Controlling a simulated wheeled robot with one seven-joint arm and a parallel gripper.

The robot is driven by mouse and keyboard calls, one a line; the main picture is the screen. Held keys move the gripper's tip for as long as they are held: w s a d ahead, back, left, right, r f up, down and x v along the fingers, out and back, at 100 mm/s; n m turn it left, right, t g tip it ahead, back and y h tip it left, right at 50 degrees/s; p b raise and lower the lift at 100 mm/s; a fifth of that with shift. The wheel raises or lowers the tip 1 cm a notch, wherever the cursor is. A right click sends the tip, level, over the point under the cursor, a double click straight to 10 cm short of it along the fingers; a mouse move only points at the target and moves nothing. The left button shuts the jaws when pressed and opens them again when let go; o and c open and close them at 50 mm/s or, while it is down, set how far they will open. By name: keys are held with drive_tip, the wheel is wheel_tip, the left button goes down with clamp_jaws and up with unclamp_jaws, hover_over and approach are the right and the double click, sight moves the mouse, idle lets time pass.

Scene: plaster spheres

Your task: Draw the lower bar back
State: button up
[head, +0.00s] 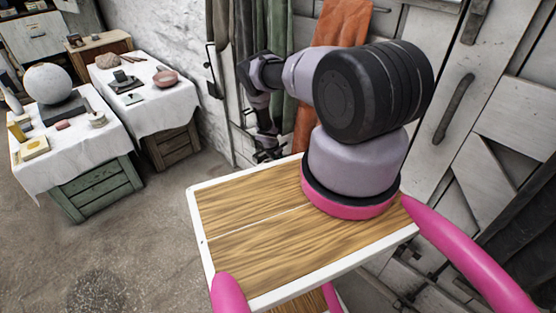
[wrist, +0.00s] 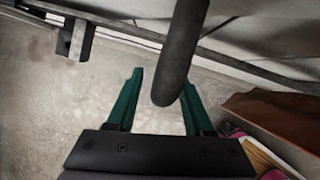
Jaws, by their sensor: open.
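In the wrist view, a dark, round-ended bar (wrist: 182,55) comes down from the top edge. Its lower end shows between the two teal fingers of my gripper (wrist: 161,82), nearer the right finger. The fingers are apart and not closed on it; whether either one touches it I cannot tell. I also cannot tell for sure that this is the lower bar. In the head view my gripper (head: 268,153) is small and dark, low by the white plank wall and beyond my wooden top. The bar beside it is not clear there.
A dark rail with a block (wrist: 80,40) runs along the planks in the wrist view. An orange cloth (head: 318,60) and dark garments hang near my arm. A curved handle (head: 453,108) is on the planks. Cloth-covered tables (head: 70,160) stand left; the floor between is clear.

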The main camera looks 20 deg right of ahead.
clamp_jaws()
idle(1.4)
